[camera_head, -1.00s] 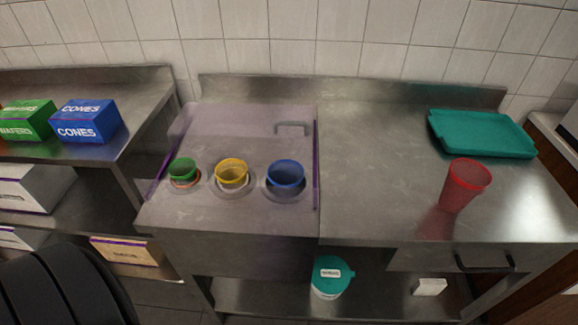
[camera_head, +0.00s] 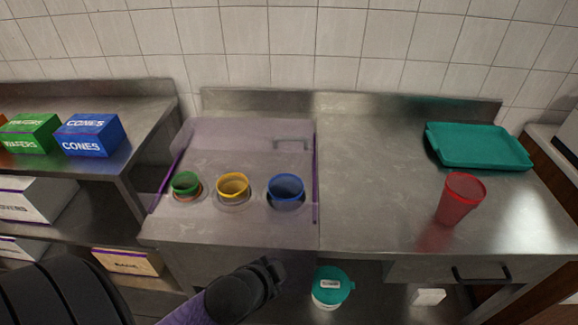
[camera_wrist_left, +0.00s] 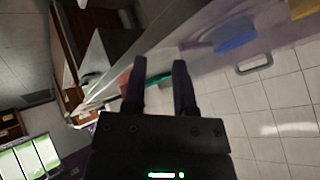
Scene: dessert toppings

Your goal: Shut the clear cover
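The clear cover (camera_head: 235,131) is a see-through panel with purple side edges, at the back of the left counter's topping well. Its handle (camera_head: 293,144) is near the panel's upper right; the wrist view shows the handle (camera_wrist_left: 254,65) against the wall tiles. The cover looks raised, but its exact angle is hard to tell. My left gripper (camera_head: 271,273) is in front of the counter, below the blue cup, apart from the cover. In the wrist view its two fingers (camera_wrist_left: 158,82) are apart with nothing held. My right gripper is not in view.
Green (camera_head: 186,184), yellow (camera_head: 233,185) and blue (camera_head: 286,188) cups sit in the counter holes. A red cup (camera_head: 460,199) and teal tray (camera_head: 478,146) stand on the right. A teal-lidded tub (camera_head: 331,288) is on the lower shelf. The counter's middle is clear.

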